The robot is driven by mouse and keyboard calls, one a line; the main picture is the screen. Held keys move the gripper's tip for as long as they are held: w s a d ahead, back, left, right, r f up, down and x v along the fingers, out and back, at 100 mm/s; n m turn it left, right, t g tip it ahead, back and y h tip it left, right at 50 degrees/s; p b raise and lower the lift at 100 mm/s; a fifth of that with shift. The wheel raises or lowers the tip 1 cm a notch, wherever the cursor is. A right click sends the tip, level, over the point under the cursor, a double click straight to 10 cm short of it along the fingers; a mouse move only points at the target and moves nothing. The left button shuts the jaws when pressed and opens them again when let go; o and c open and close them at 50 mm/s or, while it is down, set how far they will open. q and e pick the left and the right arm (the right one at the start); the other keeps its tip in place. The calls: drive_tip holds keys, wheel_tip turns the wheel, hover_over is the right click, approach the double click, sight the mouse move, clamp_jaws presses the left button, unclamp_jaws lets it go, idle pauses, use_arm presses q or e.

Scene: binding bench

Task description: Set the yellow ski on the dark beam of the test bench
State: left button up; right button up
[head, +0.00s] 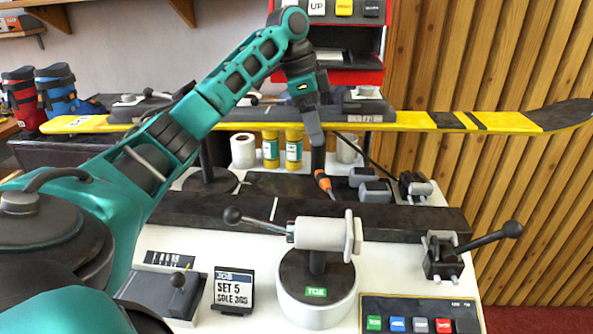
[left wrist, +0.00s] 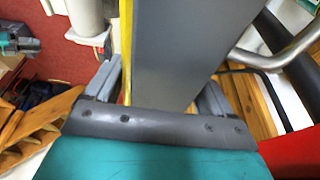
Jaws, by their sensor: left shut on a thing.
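The long yellow ski (head: 400,119), with black bands and a dark upturned tip at the right, lies roughly level across the head view, with dark binding parts on top. My left gripper (head: 313,118) comes down on the ski near its middle and is shut on it. In the left wrist view the ski (left wrist: 190,50) shows as a grey face with a yellow edge between the fingers (left wrist: 158,90). The dark beam (head: 400,218) of the test bench runs across in front of and below the ski. My right gripper is not in view.

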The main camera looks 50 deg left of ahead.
use_arm(q)
drive_tip(key=b, duration=0.2)
hover_over(315, 213)
drive_tip(key=f, duration=1.6)
drive_tip(key=shift+s+a+f, duration=0.15)
drive_tip(key=shift+a+f, duration=0.05)
drive_tip(key=shift+a, duration=0.2)
wheel_tip(315, 213, down, 3)
drive_tip(key=shift+f, duration=0.45)
drive_tip(key=o, duration=1.5)
drive_tip(key=shift+s+f, duration=0.1)
drive_tip(key=shift+f, duration=0.15)
drive_tip(key=shift+o, duration=0.9)
drive_tip(key=shift+d, duration=0.1)
drive_tip(key=shift+f, duration=0.1)
